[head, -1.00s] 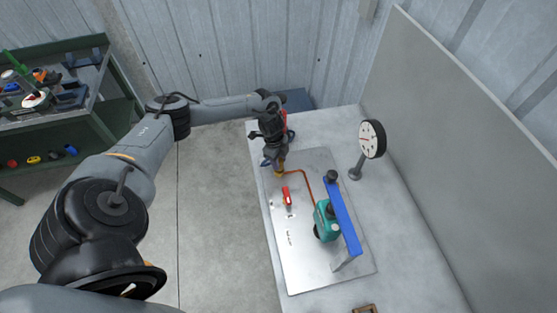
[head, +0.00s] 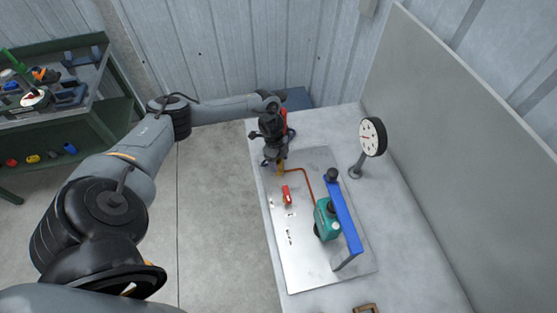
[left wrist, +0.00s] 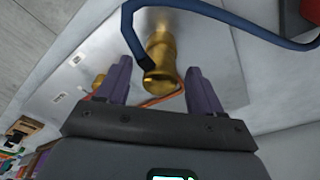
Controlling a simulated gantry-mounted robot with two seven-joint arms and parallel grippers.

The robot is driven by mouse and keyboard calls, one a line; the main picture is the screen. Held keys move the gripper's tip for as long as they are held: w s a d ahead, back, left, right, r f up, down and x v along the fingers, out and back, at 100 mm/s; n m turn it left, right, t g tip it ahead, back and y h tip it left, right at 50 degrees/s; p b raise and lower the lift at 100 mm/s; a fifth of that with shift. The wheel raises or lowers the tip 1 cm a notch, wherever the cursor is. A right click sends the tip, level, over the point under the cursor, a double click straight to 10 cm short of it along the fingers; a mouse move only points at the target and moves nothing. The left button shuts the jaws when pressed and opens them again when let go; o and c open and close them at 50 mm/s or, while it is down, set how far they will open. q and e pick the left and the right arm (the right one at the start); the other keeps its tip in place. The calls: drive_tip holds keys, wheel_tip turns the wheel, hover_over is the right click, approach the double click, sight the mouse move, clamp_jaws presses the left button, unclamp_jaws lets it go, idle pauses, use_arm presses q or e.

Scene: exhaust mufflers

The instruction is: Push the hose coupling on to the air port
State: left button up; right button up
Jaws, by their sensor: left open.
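The brass fitting (left wrist: 162,68) stands between and beyond the fingertips of my left gripper (left wrist: 155,80) in the left wrist view. The fingers are open, with a gap on both sides of the brass. A blue hose (left wrist: 215,18) curves over the plate, and one end comes down beside the brass fitting. I cannot tell where the coupling ends and the air port begins. In the head view my left gripper (head: 275,158) is at the far left end of the metal plate (head: 300,255), just above the brass fitting (head: 281,170). My right gripper is out of view.
An orange-red pipe (head: 306,180) runs from the brass to a teal unit (head: 327,219) beside a blue bar (head: 343,215). A red lever (head: 287,196) lies nearer. A gauge (head: 371,138) stands at right, before a grey panel (head: 445,150). The plate's near left is mostly clear.

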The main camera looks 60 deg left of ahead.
use_arm(q)
drive_tip(key=shift+r, duration=0.1)
drive_tip(key=r, duration=0.6)
drive_tip(key=a+r, duration=0.1)
drive_tip(key=r, duration=0.2)
drive_tip(key=shift+s+a, duration=0.1)
drive_tip(key=shift+s, duration=0.2)
drive_tip(key=shift+s+a+r, duration=0.1)
drive_tip(key=shift+r, duration=0.65)
